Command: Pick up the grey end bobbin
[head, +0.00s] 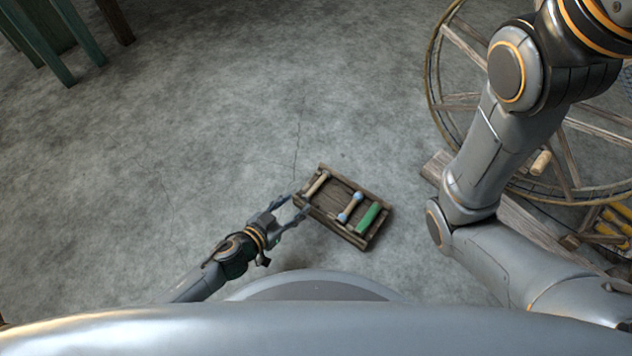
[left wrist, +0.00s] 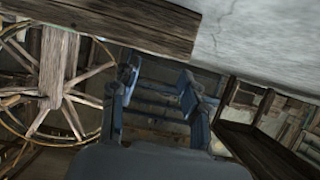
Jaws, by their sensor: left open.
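A shallow wooden tray (head: 334,231) lies on the floor and holds 3 bobbins. A pale beige bobbin (head: 317,184) lies at its left end. A bobbin with pale blue-grey ends (head: 350,207) lies near the middle. A green bobbin (head: 368,217) lies at the right end. No bobbin looks plainly grey all over. My left gripper (head: 297,206) is open at the tray's left edge, with its fingertips close to the beige bobbin; I cannot tell if they touch the tray. In the left wrist view, the fingers (left wrist: 158,86) are apart with no bobbin visible between them. My right gripper is out of view.
A large wooden spoked wheel (head: 574,137) stands at the right, behind my right arm. Yellow bobbins (head: 608,232) lie at the right edge. Green wooden legs (head: 45,45) stand at the top left. The floor (head: 170,170) left of the tray is clear.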

